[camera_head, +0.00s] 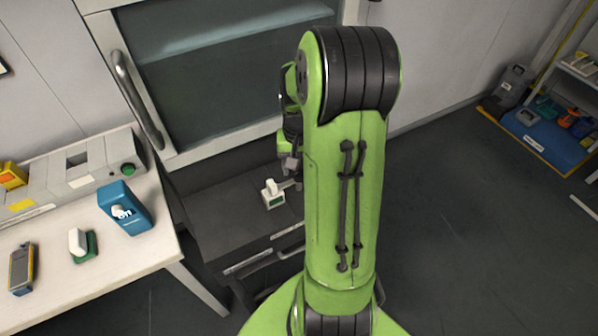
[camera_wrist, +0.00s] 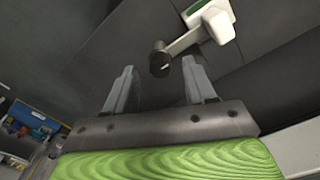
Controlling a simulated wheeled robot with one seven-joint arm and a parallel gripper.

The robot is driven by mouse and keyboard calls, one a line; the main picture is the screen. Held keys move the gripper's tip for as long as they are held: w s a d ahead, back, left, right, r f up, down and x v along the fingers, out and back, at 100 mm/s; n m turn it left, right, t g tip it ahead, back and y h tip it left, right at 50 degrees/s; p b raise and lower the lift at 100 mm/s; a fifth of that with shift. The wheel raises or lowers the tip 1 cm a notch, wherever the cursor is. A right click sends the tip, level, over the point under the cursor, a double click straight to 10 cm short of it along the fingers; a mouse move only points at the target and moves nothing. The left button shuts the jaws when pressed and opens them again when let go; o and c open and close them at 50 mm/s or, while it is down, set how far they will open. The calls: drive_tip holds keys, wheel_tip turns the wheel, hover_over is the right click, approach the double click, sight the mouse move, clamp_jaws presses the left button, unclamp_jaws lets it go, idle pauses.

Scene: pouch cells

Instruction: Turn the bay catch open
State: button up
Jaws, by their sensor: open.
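The bay catch (camera_head: 271,195) is a small white block with a green patch on a dark grey surface below the glass-fronted cabinet, left of my arm in the head view. In the wrist view, the catch (camera_wrist: 215,20) is at the top right, and its pale lever reaches down-left to a black round knob (camera_wrist: 160,62). My gripper (camera_wrist: 160,82) is open and empty. The knob shows between the two fingertips, slightly beyond them; I cannot tell whether they touch it. In the head view, my arm partly hides the gripper and the lever's end.
A white bench (camera_head: 150,262) at left holds a blue switch box (camera_head: 125,208), a white-and-green block (camera_head: 82,244) and a handheld meter (camera_head: 21,270). The cabinet door has a long handle (camera_head: 137,100). A blue mat (camera_head: 545,132) with tools lies far right; floor between is clear.

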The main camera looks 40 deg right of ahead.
drive_tip(key=shift+f, duration=0.6)
clamp_jaws()
